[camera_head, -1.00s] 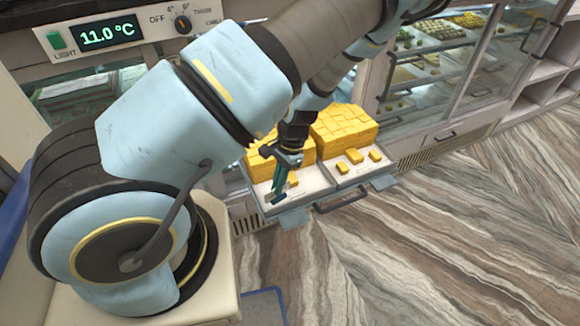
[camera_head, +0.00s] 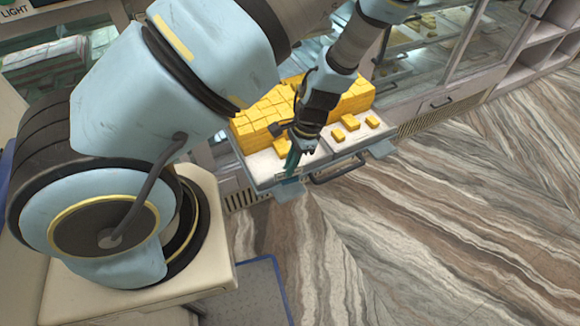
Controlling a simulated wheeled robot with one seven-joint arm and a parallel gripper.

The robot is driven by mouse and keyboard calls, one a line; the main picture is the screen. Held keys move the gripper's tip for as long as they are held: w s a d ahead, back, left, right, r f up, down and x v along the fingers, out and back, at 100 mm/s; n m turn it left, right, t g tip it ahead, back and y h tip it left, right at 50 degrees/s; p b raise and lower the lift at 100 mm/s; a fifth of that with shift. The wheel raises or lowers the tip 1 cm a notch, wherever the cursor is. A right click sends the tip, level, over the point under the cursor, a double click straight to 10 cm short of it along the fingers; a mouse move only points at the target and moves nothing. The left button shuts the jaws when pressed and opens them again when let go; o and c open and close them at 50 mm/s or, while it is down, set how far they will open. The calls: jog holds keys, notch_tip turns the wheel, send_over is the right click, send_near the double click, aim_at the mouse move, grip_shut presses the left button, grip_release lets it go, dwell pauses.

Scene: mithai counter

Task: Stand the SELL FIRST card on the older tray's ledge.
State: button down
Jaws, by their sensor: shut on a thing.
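Two pale trays stand side by side on a pulled-out shelf below the counter. The left tray (camera_head: 262,165) bears a stack of yellow sweets (camera_head: 258,122); the right tray (camera_head: 352,145) bears another stack (camera_head: 357,98) and a few loose pieces. I cannot tell from any marking which tray is older. My gripper (camera_head: 292,158) points down over the front of the left tray, near the gap between the trays. It is shut on a thin dark-teal piece, seen nearly edge-on, taken as the SELL FIRST card (camera_head: 291,164); no lettering is readable. My wrist hides part of both stacks.
A bar handle (camera_head: 338,173) runs along the shelf front. Glass cases (camera_head: 490,45) with more sweets stand at the back right. The striped floor (camera_head: 420,240) in front is clear.

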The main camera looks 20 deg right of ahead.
notch_tip(320, 180, down, 2)
jog(key=shift+f+b, duration=0.15)
jog(key=shift+b, duration=1.05)
jog(key=shift+f, duration=1.05)
jog(key=c, duration=0.9)
grip_release()
jog(key=v, duration=1)
jog(key=shift+d+r+p, duration=0.15)
jog(key=shift+r+p, duration=0.2)
jog(key=shift+p, duration=0.05)
